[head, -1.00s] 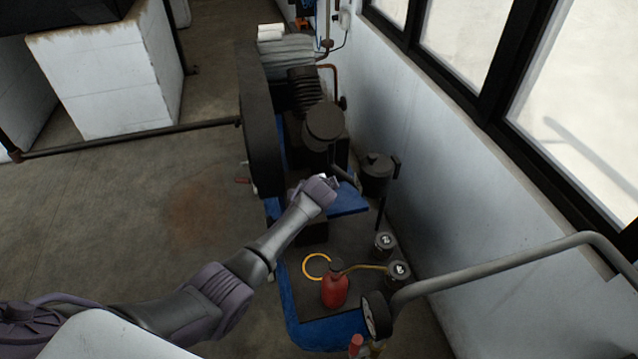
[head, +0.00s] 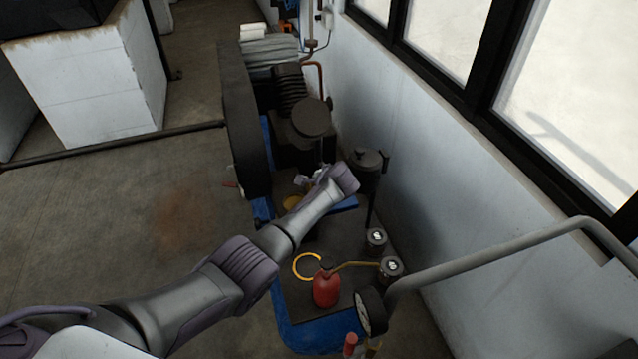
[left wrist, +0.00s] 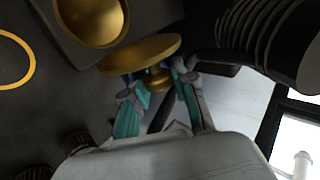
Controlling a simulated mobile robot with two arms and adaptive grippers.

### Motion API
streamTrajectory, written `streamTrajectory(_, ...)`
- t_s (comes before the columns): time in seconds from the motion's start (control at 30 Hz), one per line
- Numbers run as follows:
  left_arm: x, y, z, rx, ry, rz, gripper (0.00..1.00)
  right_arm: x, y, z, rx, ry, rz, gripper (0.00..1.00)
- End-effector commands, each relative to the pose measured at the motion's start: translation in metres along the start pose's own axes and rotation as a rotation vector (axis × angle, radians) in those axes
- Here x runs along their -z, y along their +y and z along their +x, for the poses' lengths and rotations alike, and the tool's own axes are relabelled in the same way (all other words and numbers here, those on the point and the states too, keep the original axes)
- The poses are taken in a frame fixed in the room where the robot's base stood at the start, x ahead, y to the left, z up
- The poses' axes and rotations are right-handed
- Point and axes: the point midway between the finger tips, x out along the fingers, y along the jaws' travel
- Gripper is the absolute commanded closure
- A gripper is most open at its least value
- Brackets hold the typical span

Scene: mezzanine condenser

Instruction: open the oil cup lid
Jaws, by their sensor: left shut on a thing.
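The brass oil cup lid (left wrist: 142,54) is a tilted disc with a small knob in the left wrist view. My left gripper (left wrist: 160,84) is shut on that knob. The brass oil cup (left wrist: 92,18) shows its round hollow inside at the top of the same view, with the lid raised beside its mouth. In the head view the cup (head: 293,202) is a small gold spot just left of my left gripper (head: 312,179); the lid is hard to make out there. Whether the lid still touches the cup's rim I cannot tell. My right gripper is not in view.
The compressor's dark flywheel (head: 243,125) stands left of the gripper, and a dark pot (head: 366,172) stands right. A red oil can (head: 327,289), a yellow ring (head: 305,267) and two small canisters (head: 376,240) sit nearer. A grey pipe (head: 500,252) crosses at right.

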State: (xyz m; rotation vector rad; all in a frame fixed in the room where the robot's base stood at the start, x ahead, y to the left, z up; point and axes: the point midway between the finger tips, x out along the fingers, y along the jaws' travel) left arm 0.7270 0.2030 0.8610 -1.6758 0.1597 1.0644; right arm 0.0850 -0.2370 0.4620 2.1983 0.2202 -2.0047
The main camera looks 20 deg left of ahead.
Motion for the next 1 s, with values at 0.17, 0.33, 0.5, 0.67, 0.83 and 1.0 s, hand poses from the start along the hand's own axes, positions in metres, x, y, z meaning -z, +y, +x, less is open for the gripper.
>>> streamTrajectory(0.17, 0.000, -0.001, 0.000, 0.001, 0.002, 0.000, 1.00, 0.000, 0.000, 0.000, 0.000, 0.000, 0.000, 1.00)
streamTrajectory(0.33, 0.000, 0.000, 0.000, 0.001, 0.002, -0.001, 0.50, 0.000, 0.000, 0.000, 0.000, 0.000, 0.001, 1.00)
streamTrajectory(0.5, 0.000, 0.000, 0.000, 0.000, 0.002, -0.001, 0.49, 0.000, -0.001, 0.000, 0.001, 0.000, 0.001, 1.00)
streamTrajectory(0.67, 0.000, 0.000, -0.001, 0.000, 0.002, -0.001, 0.49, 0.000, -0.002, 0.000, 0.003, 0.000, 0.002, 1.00)
streamTrajectory(0.83, 0.001, 0.000, -0.010, 0.001, 0.003, -0.001, 0.49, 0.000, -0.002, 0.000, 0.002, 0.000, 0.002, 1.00)
streamTrajectory(1.0, 0.000, 0.001, -0.033, 0.000, 0.005, -0.002, 0.49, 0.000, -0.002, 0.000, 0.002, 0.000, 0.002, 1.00)
